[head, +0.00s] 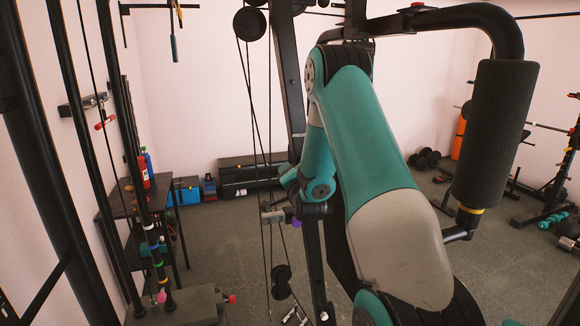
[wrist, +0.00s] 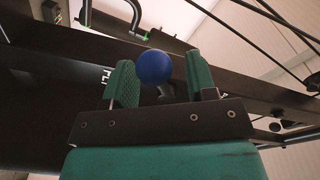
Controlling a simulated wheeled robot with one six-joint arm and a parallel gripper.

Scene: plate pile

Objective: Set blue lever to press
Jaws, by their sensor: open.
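A blue ball-shaped knob (wrist: 153,66), which looks like the end of the blue lever, shows in the wrist view between the two green fingers of my gripper (wrist: 162,82). The fingers stand apart, one on each side of the knob, with the left one closer to it. I cannot tell how deep the knob sits between them. A short grey shaft below the knob is partly hidden by my gripper. In the head view my gripper (head: 268,214) is small, beside the machine's cables and upright; the blue knob cannot be made out there.
A black machine upright (head: 290,75) and cables run close to my arm. A padded roller (head: 492,135) hangs at right. A weight stack post with coloured rings (head: 153,245) stands at left. A table (head: 118,195) holds bottles (head: 143,172). Open floor (head: 225,245) lies beyond.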

